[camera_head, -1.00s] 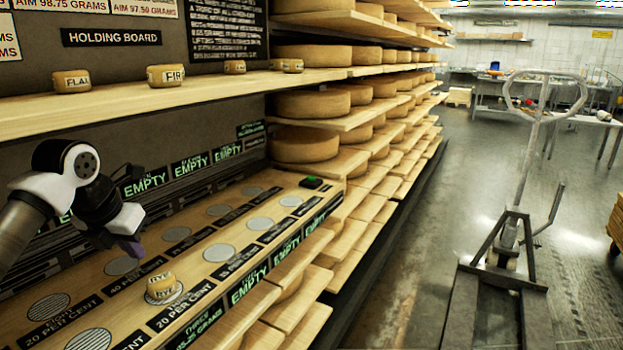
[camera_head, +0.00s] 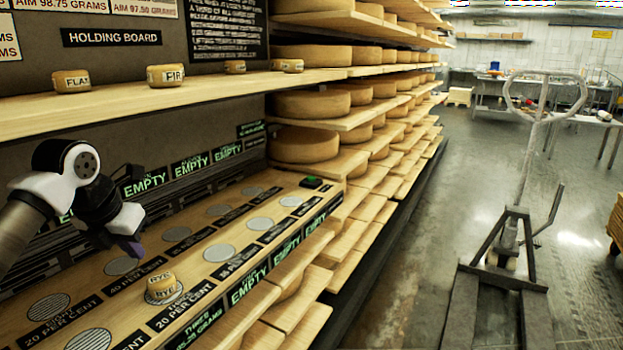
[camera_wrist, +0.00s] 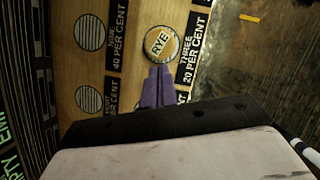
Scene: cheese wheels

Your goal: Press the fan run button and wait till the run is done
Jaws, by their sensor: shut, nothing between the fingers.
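A small dark box with a green top (camera_head: 312,182), which looks like the run button, sits at the far right end of the wooden bench. I cannot read a label on it. My gripper (camera_head: 135,249) has purple fingers and is on the left, above the bench, well apart from the green-topped box. The fingers are shut and empty. The RYE cheese (camera_head: 160,284) stands on the disc labelled 20 per cent. The green-topped box is not seen in the wrist view.
The bench (camera_head: 205,268) has two rows of striped discs (camera_head: 220,252), several of them bare. Small cheeses marked FLAX (camera_head: 72,82) and FIR (camera_head: 165,75) stand on the holding board shelf (camera_head: 120,105) above. Displays behind read EMPTY. Cheese racks stand to the right.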

